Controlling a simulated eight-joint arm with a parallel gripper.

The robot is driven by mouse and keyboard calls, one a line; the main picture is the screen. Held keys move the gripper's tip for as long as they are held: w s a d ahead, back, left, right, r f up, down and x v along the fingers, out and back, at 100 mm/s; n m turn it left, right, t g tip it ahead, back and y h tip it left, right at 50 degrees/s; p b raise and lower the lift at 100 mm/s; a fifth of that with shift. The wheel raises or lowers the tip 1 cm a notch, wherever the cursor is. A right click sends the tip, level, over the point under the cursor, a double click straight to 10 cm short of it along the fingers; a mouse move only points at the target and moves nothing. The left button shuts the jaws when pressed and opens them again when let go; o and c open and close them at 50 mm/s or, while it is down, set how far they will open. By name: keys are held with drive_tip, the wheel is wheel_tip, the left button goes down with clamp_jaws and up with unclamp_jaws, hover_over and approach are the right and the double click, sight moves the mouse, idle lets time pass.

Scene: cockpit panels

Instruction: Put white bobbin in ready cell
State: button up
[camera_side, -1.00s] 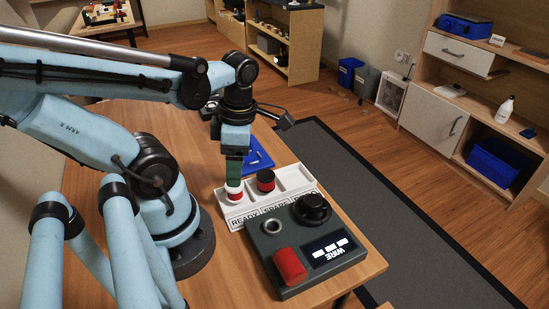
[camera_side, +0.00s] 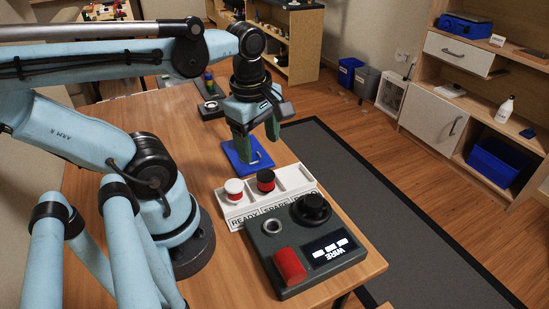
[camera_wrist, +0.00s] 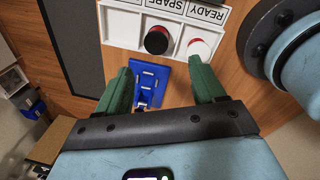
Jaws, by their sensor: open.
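The white bobbin (camera_side: 234,188), white on top with a red band, stands upright in the ready cell of the white tray (camera_side: 236,210), at the end labelled READY. It also shows in the wrist view (camera_wrist: 198,49). A black-topped bobbin with a red band (camera_side: 265,179) stands in the middle cell, labelled SPARE; it shows in the wrist view (camera_wrist: 157,41) too. The third cell is empty. My gripper (camera_side: 258,143) is open and empty, with green fingers, above the blue pad behind the tray. In the wrist view its fingers (camera_wrist: 159,86) are spread apart, clear of both bobbins.
The blue pad (camera_side: 238,164) lies on the wooden table behind the tray, with small pale pieces on it. A dark control box (camera_side: 294,262) with a red cylinder, a black knob and a WIRE display stands in front of the tray. Another dark device (camera_side: 211,108) sits farther back.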

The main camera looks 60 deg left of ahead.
drive_tip(key=w+d+m+t, duration=0.2)
drive_tip(key=w+m+t, duration=0.1)
drive_tip(key=m, duration=0.8)
drive_tip(key=w+d+m+t, duration=0.2)
drive_tip(key=w+m, duration=0.3)
drive_tip(key=m, duration=0.6)
drive_tip(key=shift+w+d+r+t+h, duration=0.25)
drive_tip(key=shift+w+r+t+h, duration=0.15)
drive_tip(key=shift+t, duration=0.1)
